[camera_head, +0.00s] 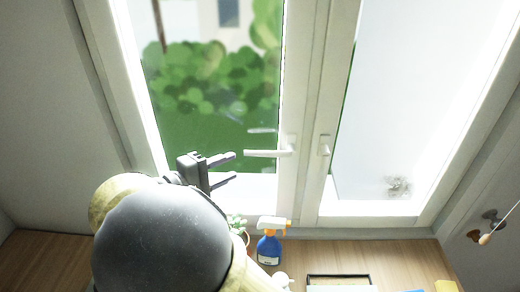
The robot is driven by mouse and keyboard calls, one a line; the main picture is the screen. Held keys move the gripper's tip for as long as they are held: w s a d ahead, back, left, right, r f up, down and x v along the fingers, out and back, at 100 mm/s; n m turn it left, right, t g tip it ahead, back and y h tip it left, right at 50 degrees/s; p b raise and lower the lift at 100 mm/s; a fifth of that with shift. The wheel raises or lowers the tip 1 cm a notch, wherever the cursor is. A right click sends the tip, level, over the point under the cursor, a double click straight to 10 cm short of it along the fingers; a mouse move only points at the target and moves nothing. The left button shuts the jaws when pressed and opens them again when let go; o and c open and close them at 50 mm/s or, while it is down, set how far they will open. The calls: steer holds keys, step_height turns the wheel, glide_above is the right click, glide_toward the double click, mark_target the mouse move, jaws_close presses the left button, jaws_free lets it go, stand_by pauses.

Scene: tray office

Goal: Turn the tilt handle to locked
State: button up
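The white tilt handle (270,152) is on the frame of the left window, at the middle right of that pane. Its lever points left, roughly horizontal, from its mount. My gripper (228,168) is to the left of the lever's free end and slightly lower, with a visible gap between them in the picture. Its two dark fingers are spread apart and point right, with nothing between them. My arm hides part of the sill and the lower left of the window.
A blue spray bottle with an orange top (269,244) and a small plant (236,224) stand below the window. A dark-rimmed tray (338,279) lies on the wooden surface (395,256). A cord with a wooden knob (486,239) hangs at right.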

mark_target(257, 154)
steer(key=p+x, duration=0.3)
steer(key=x, duration=0.7)
steer(key=shift+d+r, duration=0.1)
steer(key=shift+r, duration=0.05)
steer(key=shift+w+d+f, duration=0.2)
steer(key=shift+w+d, duration=0.15)
steer(key=shift+c, duration=0.3)
jaws_close()
